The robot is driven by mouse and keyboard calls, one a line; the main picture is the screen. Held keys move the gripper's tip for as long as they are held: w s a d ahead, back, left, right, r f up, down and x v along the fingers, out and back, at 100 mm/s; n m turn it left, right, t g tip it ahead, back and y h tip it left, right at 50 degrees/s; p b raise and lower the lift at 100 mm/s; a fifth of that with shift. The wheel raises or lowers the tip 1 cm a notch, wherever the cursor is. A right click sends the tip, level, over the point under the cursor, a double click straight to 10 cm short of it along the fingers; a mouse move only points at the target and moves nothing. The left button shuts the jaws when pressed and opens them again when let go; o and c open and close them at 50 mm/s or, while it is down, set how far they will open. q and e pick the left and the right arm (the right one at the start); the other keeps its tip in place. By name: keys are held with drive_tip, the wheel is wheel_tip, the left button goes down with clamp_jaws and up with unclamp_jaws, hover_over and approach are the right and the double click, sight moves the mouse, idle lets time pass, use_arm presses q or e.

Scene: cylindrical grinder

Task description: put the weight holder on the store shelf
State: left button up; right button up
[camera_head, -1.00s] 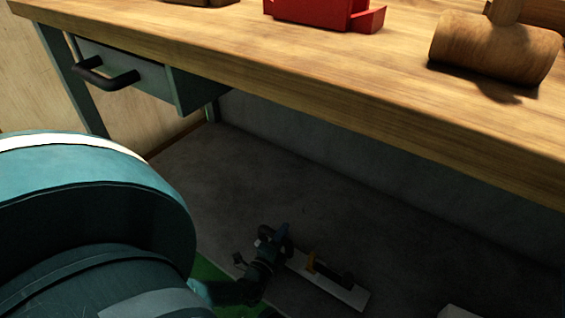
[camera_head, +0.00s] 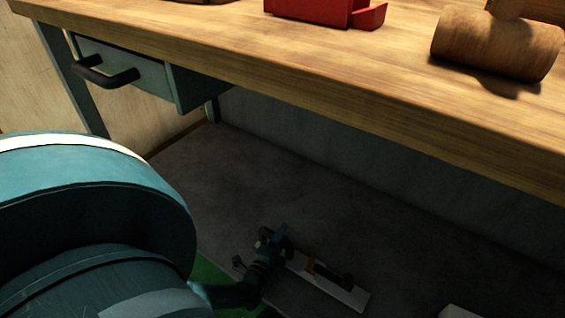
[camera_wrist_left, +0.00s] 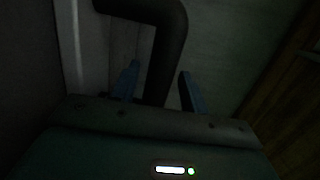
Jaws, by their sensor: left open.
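My left gripper (camera_head: 275,240) is low on the dark grey shelf under the workbench, with its blue fingers apart. In the left wrist view the gripper (camera_wrist_left: 159,88) is open, with a thick dark bent bar (camera_wrist_left: 166,55) between its fingers. The bar looks like the handle of the weight holder; whether a finger touches it I cannot tell. A pale flat plate (camera_head: 345,293) with a dark bar and a small orange piece lies beside the gripper on the shelf (camera_head: 330,200). Whether it is part of the holder is unclear. My right gripper is out of view.
The wooden bench top (camera_head: 280,62) overhangs the shelf. A drawer (camera_head: 130,75) with a black handle hangs at its left. A red box (camera_head: 310,8) and a wooden mallet (camera_head: 495,45) lie on top. Another pale object (camera_head: 458,312) is at the bottom edge. The shelf's back is clear.

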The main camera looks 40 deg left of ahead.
use_arm(q)
drive_tip(key=p+v, duration=0.1)
drive_tip(key=v, duration=0.4)
drive_tip(key=shift+s, duration=0.3)
drive_tip(key=shift+s+d, duration=0.2)
drive_tip(key=shift+s, duration=0.4)
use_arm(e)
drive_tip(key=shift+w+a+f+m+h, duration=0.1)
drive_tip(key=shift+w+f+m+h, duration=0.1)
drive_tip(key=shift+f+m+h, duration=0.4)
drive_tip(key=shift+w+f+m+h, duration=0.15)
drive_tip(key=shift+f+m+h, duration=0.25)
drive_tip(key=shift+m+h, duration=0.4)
